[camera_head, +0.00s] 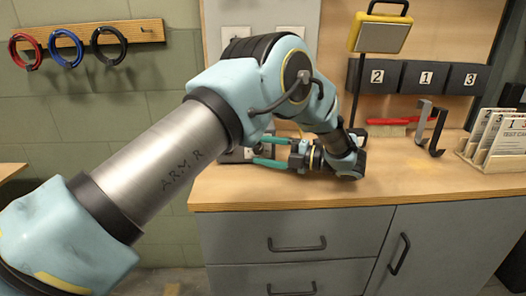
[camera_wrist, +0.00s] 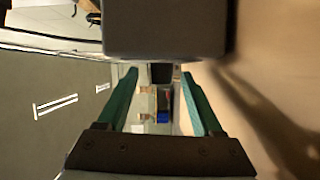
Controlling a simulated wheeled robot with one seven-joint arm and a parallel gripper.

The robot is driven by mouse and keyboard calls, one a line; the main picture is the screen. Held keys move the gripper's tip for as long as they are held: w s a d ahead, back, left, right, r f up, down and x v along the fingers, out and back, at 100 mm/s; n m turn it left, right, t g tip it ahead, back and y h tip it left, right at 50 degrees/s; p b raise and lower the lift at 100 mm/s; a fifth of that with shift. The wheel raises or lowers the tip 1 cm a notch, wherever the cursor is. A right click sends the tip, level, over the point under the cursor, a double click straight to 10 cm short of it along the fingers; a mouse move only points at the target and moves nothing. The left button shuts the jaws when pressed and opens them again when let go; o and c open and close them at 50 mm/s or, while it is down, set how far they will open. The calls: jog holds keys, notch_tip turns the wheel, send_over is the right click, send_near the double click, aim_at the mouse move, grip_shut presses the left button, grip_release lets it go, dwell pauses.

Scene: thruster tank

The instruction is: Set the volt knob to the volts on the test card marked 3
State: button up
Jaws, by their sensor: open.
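My gripper (camera_head: 258,150) is low over the bench top, its two teal fingers apart and pointing left. In the wrist view the gripper (camera_wrist: 160,78) is open, with nothing held between the fingers. A grey unit (camera_head: 232,156) stands at the bench's left end, close to the fingertips and partly hidden by my arm. I cannot make out a volt knob in either view. Several test cards (camera_head: 509,138) stand in a wooden rack (camera_head: 487,163) at the right. The front one appears marked 1.
Dark bins numbered 2 (camera_head: 376,77), 1 (camera_head: 425,78) and 3 (camera_head: 469,79) hang at the back. A yellow-framed lamp (camera_head: 380,33), a red-handled brush (camera_head: 388,122) and a dark metal bracket (camera_head: 431,128) are nearby. The front right bench top (camera_head: 420,178) is clear.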

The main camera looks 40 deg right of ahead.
jog(key=b+v, duration=0.3)
jog(key=v, duration=0.7)
jog(key=shift+s+d, duration=0.15)
jog(key=shift+s, duration=0.15)
